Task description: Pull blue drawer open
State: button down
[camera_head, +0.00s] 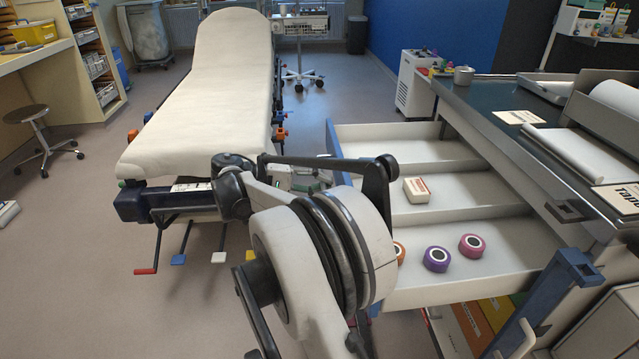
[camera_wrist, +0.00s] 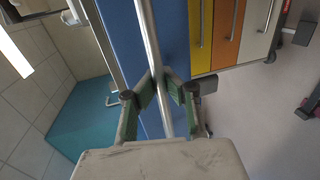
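The blue drawer (camera_head: 333,143) stands pulled out to the left from the dark-topped cart in the head view. Its white inside has compartments, with a small white box (camera_head: 416,189), a purple roll (camera_head: 436,259) and a pink roll (camera_head: 472,245); an orange roll is partly hidden by my arm. In the wrist view the blue front (camera_wrist: 122,38) carries a long metal bar handle (camera_wrist: 149,40). My gripper (camera_wrist: 160,88) has its green-padded fingers on both sides of this bar, closed against it. In the head view my arm hides the gripper's hold.
A stretcher (camera_head: 222,90) with coloured pedals stands left of the drawer, with a narrow gap between. Yellow (camera_wrist: 200,35), orange (camera_wrist: 226,32) and white drawer fronts lie beside the blue one. A stool (camera_head: 40,135) stands far left.

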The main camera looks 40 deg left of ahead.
jog(key=c, duration=2.4)
grip_release()
jog(key=shift+c, duration=0.2)
jog(key=o, duration=0.7)
jog(key=shift+a, duration=0.1)
jog(key=shift+v, duration=3.6)
